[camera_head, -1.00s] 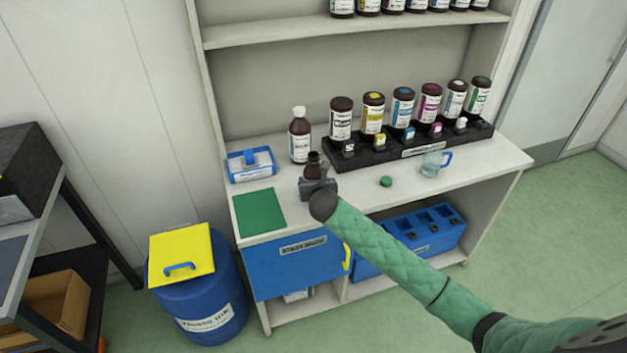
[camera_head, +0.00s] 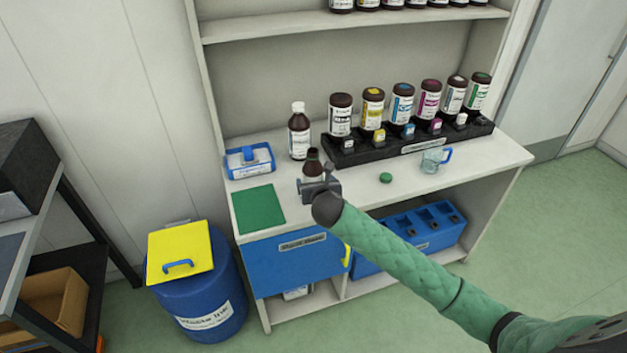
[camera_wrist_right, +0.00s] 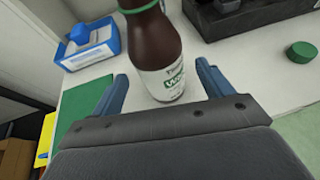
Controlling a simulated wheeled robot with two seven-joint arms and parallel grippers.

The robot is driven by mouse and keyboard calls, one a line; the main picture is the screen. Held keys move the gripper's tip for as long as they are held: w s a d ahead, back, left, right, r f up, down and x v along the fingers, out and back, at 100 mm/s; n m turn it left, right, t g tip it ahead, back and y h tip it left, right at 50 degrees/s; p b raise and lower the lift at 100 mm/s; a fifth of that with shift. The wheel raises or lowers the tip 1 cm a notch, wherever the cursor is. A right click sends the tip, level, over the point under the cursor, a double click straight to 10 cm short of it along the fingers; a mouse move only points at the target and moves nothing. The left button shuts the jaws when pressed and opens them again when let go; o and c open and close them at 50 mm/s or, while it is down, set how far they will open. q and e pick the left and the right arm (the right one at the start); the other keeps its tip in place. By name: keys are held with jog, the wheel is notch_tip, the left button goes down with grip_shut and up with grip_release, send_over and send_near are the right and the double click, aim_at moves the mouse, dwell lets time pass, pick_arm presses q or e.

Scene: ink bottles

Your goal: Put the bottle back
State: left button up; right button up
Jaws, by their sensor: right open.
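A brown bottle (camera_head: 312,164) with a white label stands upright on the counter, and its narrow neck shows no cap. It also shows in the right wrist view (camera_wrist_right: 152,50), with green print on its label. My right gripper (camera_head: 321,182) is low at the bottle's near side. In the wrist view its blue fingers (camera_wrist_right: 162,85) are open, one on each side of the bottle's lower part, with gaps visible. A green cap (camera_head: 386,177) lies on the counter to the right. My left gripper is out of view.
A black rack (camera_head: 375,153) with several brown bottles stands behind. A white-capped bottle (camera_head: 299,132), a blue-and-white box (camera_head: 249,162) and a green mat (camera_head: 258,209) are to the left. A glass jug (camera_head: 432,160) stands right. A blue bin (camera_head: 213,290) is on the floor.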

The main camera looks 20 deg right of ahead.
jog(key=d+b+v, duration=0.1)
jog(key=v, duration=0.5)
jog(key=s+a+f+m+g, duration=0.1)
jog(key=s+f+m+g, duration=0.1)
jog(key=s+f+m, duration=0.45)
jog(key=s+a+f+m+g, duration=0.1)
jog(key=s+f+m+g, duration=0.2)
jog(key=f, duration=0.6)
jog(key=s+a+f+m+g, duration=0.1)
jog(key=s+f+m, duration=0.3)
jog(key=f+m, duration=0.3)
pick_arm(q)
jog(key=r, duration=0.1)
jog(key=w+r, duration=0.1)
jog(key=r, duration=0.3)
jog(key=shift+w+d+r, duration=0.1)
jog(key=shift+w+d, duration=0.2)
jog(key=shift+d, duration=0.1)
pick_arm(e)
jog(key=s+a+f+m+g+y, duration=0.1)
jog(key=s+a+f+m+g, duration=0.1)
jog(key=s+f+m, duration=0.6)
jog(key=s+a+f+m+g+y, duration=0.1)
jog(key=s+f+m+g, duration=0.3)
jog(key=s, duration=1.4)
notch_tip(320, 180, down, 8)
jog(key=m, duration=0.4)
jog(key=shift+a, duration=0.35)
